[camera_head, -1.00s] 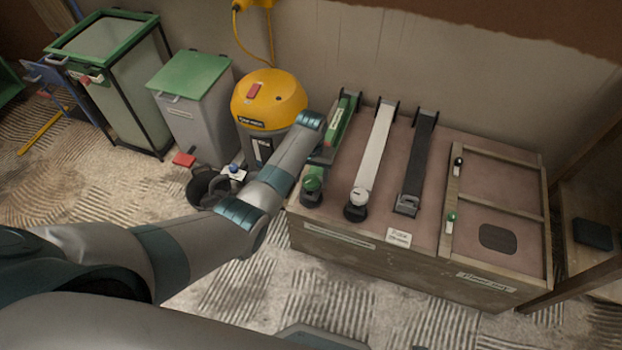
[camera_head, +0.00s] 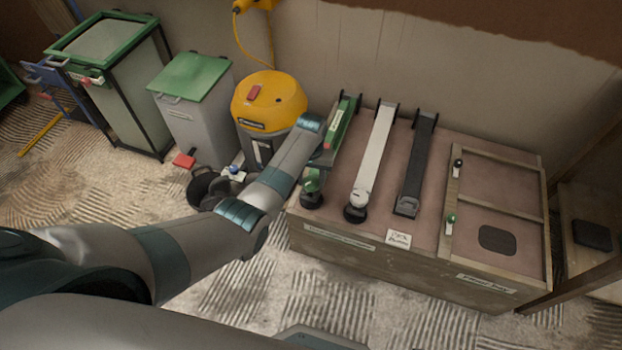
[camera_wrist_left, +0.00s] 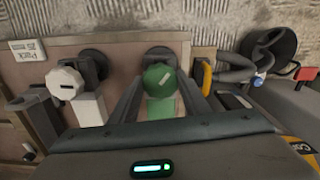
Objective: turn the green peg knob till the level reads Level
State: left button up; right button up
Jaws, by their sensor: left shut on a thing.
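The green peg knob (camera_head: 311,186) is at the near end of the leftmost bar, the green one (camera_head: 342,125), on the bench. In the left wrist view the round green knob (camera_wrist_left: 159,80) has a pale mark on top. My left gripper (camera_wrist_left: 160,92) has a finger on each side of the knob and is shut on it. In the head view my left forearm hides part of the green bar, and the fingers barely show. I cannot make out a level reading in either view. My right gripper is not in view.
A white-knobbed bar (camera_head: 374,150) and a black bar (camera_head: 416,165) lie close to the right on the bench (camera_head: 350,245). A small card (camera_head: 398,238) lies at its front edge. A yellow-topped vacuum (camera_head: 268,100) stands left of the bench, beside a green-lidded bin (camera_head: 190,80).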

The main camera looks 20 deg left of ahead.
pick_arm(q)
jog(key=shift+r, duration=0.1)
jog(key=shift+n+p, duration=0.9)
jog(key=shift+d+r+n+p, duration=0.1)
jog(key=shift+n+p, duration=0.65)
jog(key=shift+n, duration=0.15)
jog(key=shift+f+n+p, duration=0.2)
jog(key=shift+n+p, duration=0.45)
jog(key=shift+n, duration=0.75)
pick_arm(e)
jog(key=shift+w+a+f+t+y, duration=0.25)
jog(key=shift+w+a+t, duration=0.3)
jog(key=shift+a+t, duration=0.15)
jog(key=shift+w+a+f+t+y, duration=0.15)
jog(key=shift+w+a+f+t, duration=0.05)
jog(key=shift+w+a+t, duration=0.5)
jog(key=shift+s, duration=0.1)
pick_arm(q)
jog(key=o, duration=1)
jog(key=shift+o, duration=0.2)
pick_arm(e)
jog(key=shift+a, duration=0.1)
